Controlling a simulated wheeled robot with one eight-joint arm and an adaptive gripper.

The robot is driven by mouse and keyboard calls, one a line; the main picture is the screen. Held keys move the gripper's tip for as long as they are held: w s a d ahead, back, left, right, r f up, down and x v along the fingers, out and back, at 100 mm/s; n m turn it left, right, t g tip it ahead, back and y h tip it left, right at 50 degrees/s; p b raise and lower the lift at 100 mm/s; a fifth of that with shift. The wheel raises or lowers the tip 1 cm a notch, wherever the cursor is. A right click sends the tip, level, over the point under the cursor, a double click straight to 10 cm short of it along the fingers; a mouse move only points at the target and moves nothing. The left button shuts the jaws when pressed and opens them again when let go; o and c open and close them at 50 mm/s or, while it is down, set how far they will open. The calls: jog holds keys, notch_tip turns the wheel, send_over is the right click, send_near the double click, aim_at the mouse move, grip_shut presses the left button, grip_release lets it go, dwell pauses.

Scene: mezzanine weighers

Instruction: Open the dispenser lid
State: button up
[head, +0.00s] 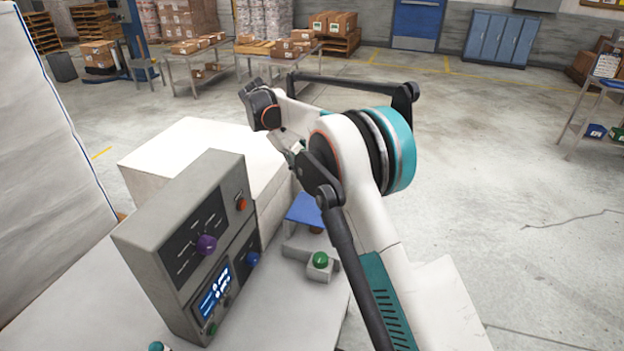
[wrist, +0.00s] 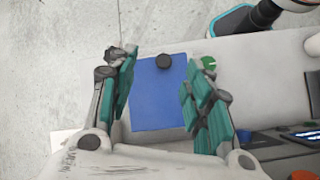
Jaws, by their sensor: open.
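The dispenser lid appears to be the flat blue panel (wrist: 157,100) with a dark round knob (wrist: 165,61) near its far edge. It looks closed in the wrist view. My gripper (wrist: 158,70) is open, its teal-padded fingers to the left and right of the panel, with nothing between them but the view of the lid. I cannot tell its height above the lid. In the head view part of the blue lid (head: 303,209) shows behind my arm, which hides the rest of it and most of my gripper.
A grey control box (head: 187,250) with knobs and a lit display stands left of the lid. A green button (head: 320,260) sits close in front of the lid. A large white box (head: 190,160) lies behind the control box. Open floor lies to the right.

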jog(key=shift+r, duration=2.5)
